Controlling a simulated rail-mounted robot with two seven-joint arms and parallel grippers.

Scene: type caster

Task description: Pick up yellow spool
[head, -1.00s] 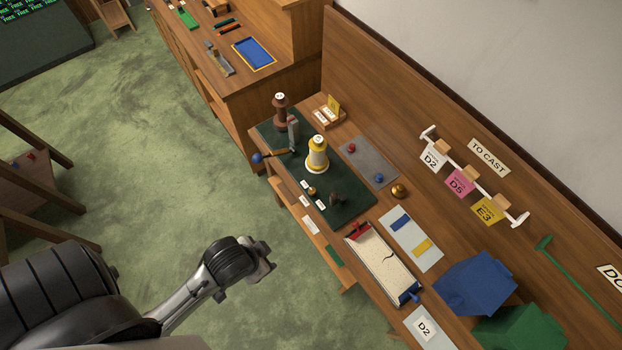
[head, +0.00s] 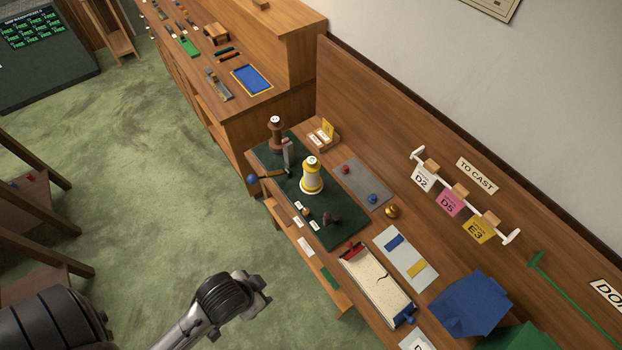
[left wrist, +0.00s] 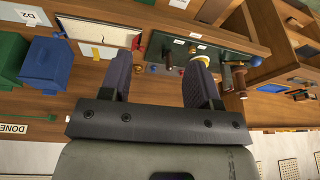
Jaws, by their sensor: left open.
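The yellow spool (head: 311,176), with a white top and a white base, stands upright on the dark green mat (head: 340,236) on the wooden bench. In the left wrist view the spool (left wrist: 202,60) shows only in part, behind the right-hand finger. My left gripper (head: 266,289) is over the floor in front of the bench, apart from the spool. In the left wrist view its two fingers (left wrist: 160,78) are spread with nothing between them. My right gripper is in neither view.
A brown spool (head: 275,135) and a grey upright piece (head: 288,153) stand behind the yellow spool. A blue-knobbed handle (head: 252,179) juts over the mat's edge. A sand-coloured tray (head: 377,287) and a blue box (head: 470,303) lie nearer.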

